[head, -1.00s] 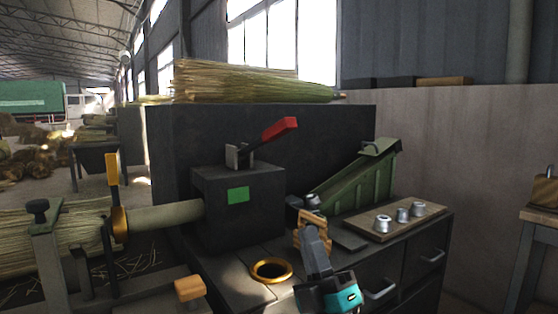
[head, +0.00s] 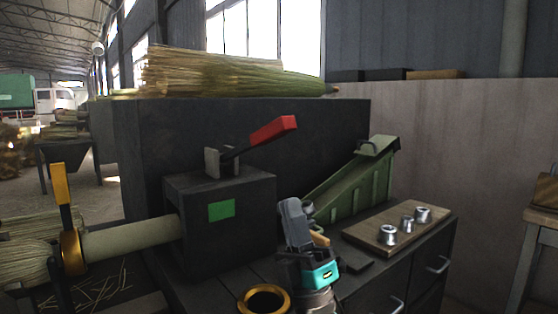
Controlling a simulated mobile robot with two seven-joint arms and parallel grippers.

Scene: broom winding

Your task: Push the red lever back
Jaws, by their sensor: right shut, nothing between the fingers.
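The red lever (head: 273,131) rises from a grey bracket on top of the dark machine box (head: 222,204). Its red handle points up and to the right. My right gripper (head: 291,205) is in front of the bench, to the right of the box and below the lever, pointing up. It is shut and empty, and clear of the lever. My left gripper is not in view.
A green sloped chute (head: 351,187) stands right of the box. A wooden board (head: 376,237) with metal parts lies on the bench. A gold ring (head: 264,301) is at the front. A straw bundle (head: 230,75) lies behind. The space above the box around the lever looks free.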

